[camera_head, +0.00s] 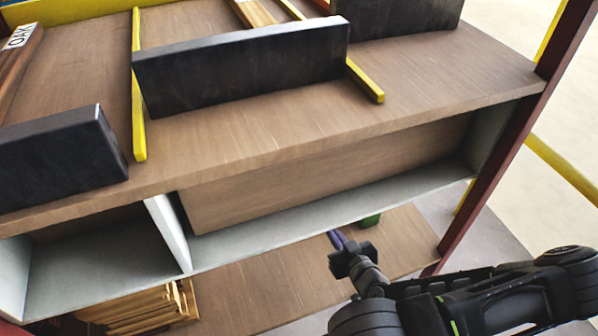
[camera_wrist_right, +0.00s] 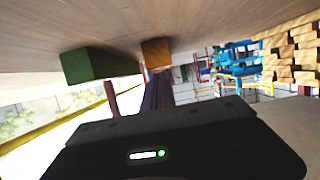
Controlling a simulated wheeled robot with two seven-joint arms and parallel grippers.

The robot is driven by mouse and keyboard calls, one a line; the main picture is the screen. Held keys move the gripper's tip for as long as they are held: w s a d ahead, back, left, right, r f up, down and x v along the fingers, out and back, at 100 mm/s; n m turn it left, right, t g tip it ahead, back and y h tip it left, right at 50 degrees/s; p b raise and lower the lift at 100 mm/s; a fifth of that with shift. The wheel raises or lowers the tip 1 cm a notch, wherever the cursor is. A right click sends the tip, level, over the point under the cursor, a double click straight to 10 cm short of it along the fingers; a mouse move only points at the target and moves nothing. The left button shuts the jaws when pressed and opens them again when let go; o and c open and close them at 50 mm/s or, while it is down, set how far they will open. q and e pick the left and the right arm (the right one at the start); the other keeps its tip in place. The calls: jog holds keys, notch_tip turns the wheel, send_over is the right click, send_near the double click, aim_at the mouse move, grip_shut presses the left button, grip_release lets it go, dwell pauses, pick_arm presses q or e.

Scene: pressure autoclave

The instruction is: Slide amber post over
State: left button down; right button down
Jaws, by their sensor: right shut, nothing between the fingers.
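The amber post (camera_wrist_right: 156,52) shows as a small orange-brown block in the right wrist view, where the picture appears upside down. A dark green block (camera_wrist_right: 95,65) stands beside it. In the head view, only a bit of green block (camera_head: 370,220) shows under the upper shelf, and the amber post is hidden. My right gripper (camera_head: 337,239) reaches in under the upper shelf edge, its purple fingers shut and empty. In the wrist view the fingers (camera_wrist_right: 156,80) point at the amber post; I cannot tell whether they touch it. My left gripper is not in view.
The upper shelf (camera_head: 235,150) with black blocks (camera_head: 240,65) and yellow strips overhangs the lower shelf (camera_head: 265,290). A wood stack (camera_head: 140,310) sits at the lower left; wood also shows in the wrist view (camera_wrist_right: 292,50). A dark red upright (camera_head: 510,135) stands at right.

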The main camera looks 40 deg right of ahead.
jog(key=shift+w, duration=0.1)
jog(key=shift+w+d+f, duration=0.1)
jog(key=shift+w, duration=0.1)
jog(key=w+d+b, duration=0.2)
jog(key=w+b, duration=0.1)
jog(key=w, duration=0.4)
jog(key=w+d+b, duration=0.2)
jog(key=w+d, duration=0.1)
jog(key=w, duration=0.5)
jog(key=w+d+b, duration=0.2)
jog(key=w+b, duration=0.1)
jog(key=w, duration=0.5)
jog(key=shift+w+d+b, duration=0.15)
jog(key=shift+b, duration=0.15)
jog(key=shift+f+b, duration=0.55)
